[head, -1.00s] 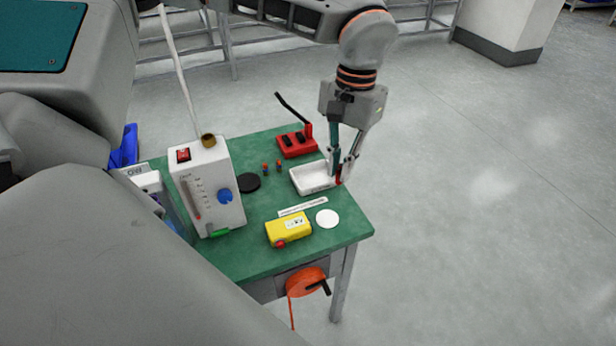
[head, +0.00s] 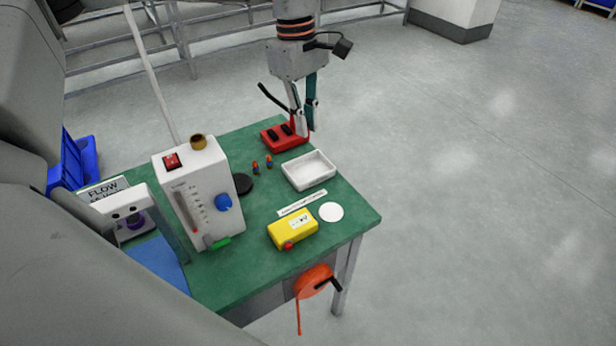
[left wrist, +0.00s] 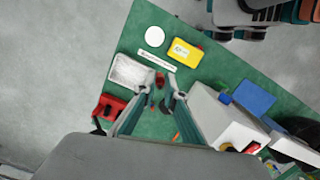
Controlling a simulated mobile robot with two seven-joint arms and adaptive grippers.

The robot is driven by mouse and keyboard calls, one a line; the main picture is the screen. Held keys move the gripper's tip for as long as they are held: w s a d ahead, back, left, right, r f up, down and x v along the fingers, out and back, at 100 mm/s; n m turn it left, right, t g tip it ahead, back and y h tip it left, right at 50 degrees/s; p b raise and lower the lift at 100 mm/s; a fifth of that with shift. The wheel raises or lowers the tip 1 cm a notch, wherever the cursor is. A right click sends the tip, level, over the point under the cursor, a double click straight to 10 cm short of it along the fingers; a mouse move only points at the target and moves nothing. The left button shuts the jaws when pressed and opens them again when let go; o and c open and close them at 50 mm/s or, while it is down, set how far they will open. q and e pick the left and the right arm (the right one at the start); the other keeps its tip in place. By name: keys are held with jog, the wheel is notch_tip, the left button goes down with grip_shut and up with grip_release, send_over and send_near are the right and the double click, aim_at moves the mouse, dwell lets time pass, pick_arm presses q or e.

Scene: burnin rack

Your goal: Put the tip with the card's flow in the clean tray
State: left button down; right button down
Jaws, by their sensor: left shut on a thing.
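My left gripper (head: 304,118) comes in from the top and shows in front of the red holder (head: 277,140), behind the white tray. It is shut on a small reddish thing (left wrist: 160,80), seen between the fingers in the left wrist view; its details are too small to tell. The white tray (head: 309,183) looks empty and also shows in the left wrist view (left wrist: 131,73). Two small red-and-blue tips (head: 255,167) stand on the green table. A sign reading FLOW (head: 103,191) is at the left; its lower line is partly hidden.
A white flow meter box (head: 197,205) with a blue knob stands left of the tray. A yellow box (head: 292,229), white disc (head: 331,212) and printed strip (head: 302,204) lie near the front. An orange reel (head: 313,281) hangs at the table edge.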

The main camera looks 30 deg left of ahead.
pick_arm(q)
jog(key=w+n+b, duration=0.1)
jog(key=w+n, duration=0.1)
jog(key=n, duration=0.3)
jog(key=n+t+y+b, duration=0.1)
jog(key=n+y+b, duration=0.4)
jog(key=n, duration=2.3)
send_over(308, 172)
jog(key=b, duration=0.2)
notch_tip(308, 172, down, 2)
jog(key=h, duration=0.2)
jog(key=f+b, duration=0.1)
jog(key=f, duration=0.9)
jog(key=f+b, duration=0.1)
jog(key=f, duration=0.9)
jog(key=shift+s+d, duration=0.1)
jog(key=shift+d, duration=0.1)
